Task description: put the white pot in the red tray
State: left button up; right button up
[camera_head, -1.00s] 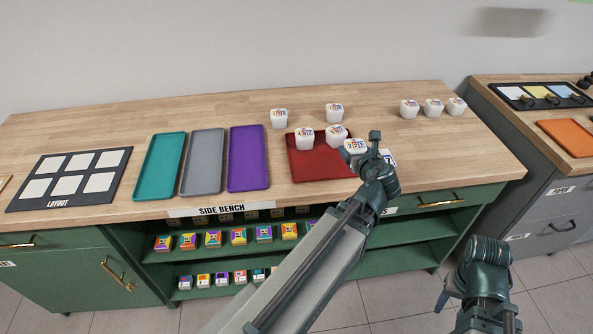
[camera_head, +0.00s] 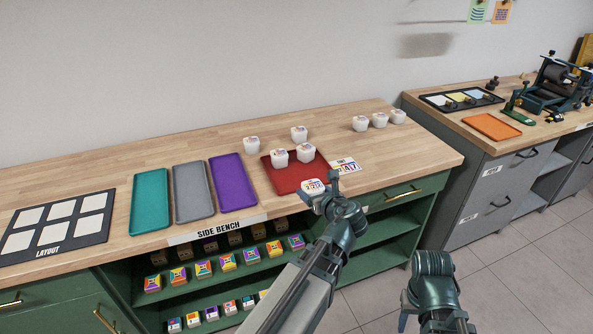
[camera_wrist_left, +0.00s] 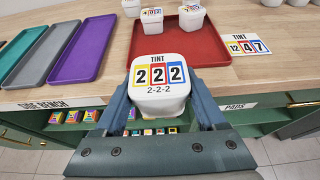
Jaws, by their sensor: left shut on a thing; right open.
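My left gripper (camera_wrist_left: 160,105) is shut on a white pot (camera_wrist_left: 158,72) whose lid label reads TINT 2 2 2. The pot is held at the bench's front edge, on the near side of the red tray (camera_wrist_left: 180,42); the head view also shows this pot (camera_head: 312,187). The red tray (camera_head: 283,182) lies flat on the bench. Two other white pots stand in its far part, one on the left (camera_head: 279,158) and one on the right (camera_head: 306,153). My right gripper (camera_head: 406,318) is low in front of the bench, open and partly cut off.
Two white pots (camera_head: 299,134) stand behind the tray and several (camera_head: 380,120) at the bench's right end. A TINT card (camera_head: 344,166) lies right of the tray. Purple (camera_head: 232,182), grey (camera_head: 193,190) and teal (camera_head: 150,200) trays lie left. The red tray's near part is bare.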

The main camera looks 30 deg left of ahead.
pick_arm(q)
jog(key=b, duration=0.1)
send_over(290, 182)
jog(key=shift+d+f, duration=0.1)
jog(key=shift+f, duration=0.6)
jog(key=f+b, duration=0.4)
jog(key=shift+w+a, duration=0.2)
jog(key=shift+a, duration=0.2)
jog(key=shift+r, duration=0.2)
jog(key=shift+f, duration=0.15)
jog(key=o, duration=1.4)
jog(key=shift+s+d+r, duration=0.25)
jog(key=shift+r, duration=0.1)
jog(key=p+v, duration=0.4)
jog(key=v, duration=0.7)
jog(key=shift+d+p, duration=0.2)
jog(key=shift+p, duration=0.1)
